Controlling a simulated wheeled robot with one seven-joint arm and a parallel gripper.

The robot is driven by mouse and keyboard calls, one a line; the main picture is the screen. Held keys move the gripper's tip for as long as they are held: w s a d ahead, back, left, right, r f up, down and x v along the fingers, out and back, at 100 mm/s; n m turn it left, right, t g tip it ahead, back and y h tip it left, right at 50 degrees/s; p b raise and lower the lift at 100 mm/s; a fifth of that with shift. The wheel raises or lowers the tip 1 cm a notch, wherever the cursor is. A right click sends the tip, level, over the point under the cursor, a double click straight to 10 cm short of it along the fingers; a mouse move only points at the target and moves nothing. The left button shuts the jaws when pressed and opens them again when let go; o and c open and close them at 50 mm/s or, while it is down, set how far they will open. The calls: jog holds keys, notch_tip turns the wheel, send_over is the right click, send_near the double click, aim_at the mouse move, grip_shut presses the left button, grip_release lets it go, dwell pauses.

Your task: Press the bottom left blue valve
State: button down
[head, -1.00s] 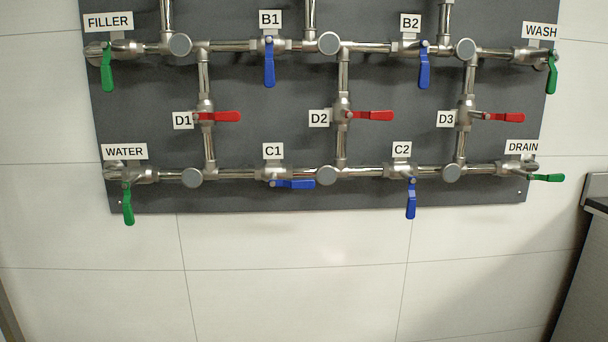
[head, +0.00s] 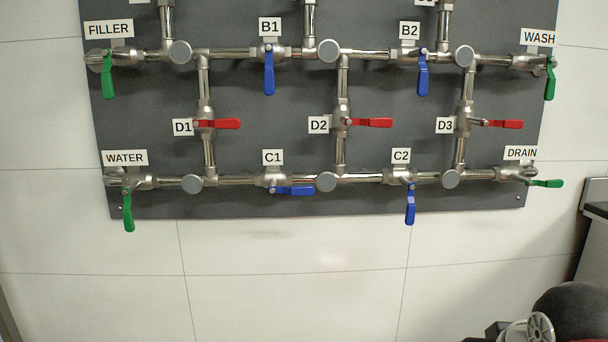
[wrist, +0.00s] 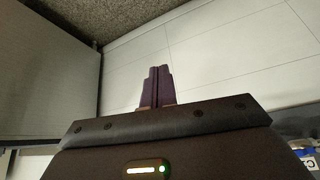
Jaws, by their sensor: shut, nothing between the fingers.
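The bottom left blue valve, labelled C1, has a blue handle (head: 294,190) lying level and pointing right from its pipe fitting. The other lower blue valve, C2 (head: 410,204), has its handle hanging down. My gripper (wrist: 158,72) shows in the wrist view with its two fingers together and nothing between them. It is apart from the valves and points at a pale tiled surface. The gripper's fingers do not show in the head view; part of my arm is at the lower right there.
The dark panel (head: 250,208) carries several pipes and valves. Upper blue handles B1 (head: 269,72) and B2 (head: 423,75) hang down. Red handles (head: 370,123) point right. The tiled wall below the panel is clear. A dark-topped counter (head: 597,208) stands at the right edge.

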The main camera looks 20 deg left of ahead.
jog(key=w+a+r+n+t+y+p, duration=0.1)
jog(key=w+a+r, duration=0.55)
jog(key=r, duration=0.35)
jog(key=w+a+r+n+p, duration=0.1)
jog(key=w+a+r, duration=0.55)
jog(key=r, duration=0.35)
jog(key=w+a+r+p, duration=0.1)
jog(key=a+r, duration=0.3)
jog(key=a, duration=0.3)
jog(key=w+a+r+n+t, duration=0.1)
jog(key=a+r, duration=0.4)
jog(key=a, duration=0.2)
jog(key=shift+w+a+r+t+y+p, duration=0.2)
jog(key=shift+a+r+t+y+p, duration=0.1)
jog(key=shift+a+y+p, duration=0.1)
jog(key=b, duration=0.3)
send_over(303, 191)
jog(key=s, duration=0.1)
notch_tip(303, 191, down, 10)
jog(key=shift+s+d+f, duration=0.15)
jog(key=shift+d+f, duration=0.15)
jog(key=shift+f, duration=0.25)
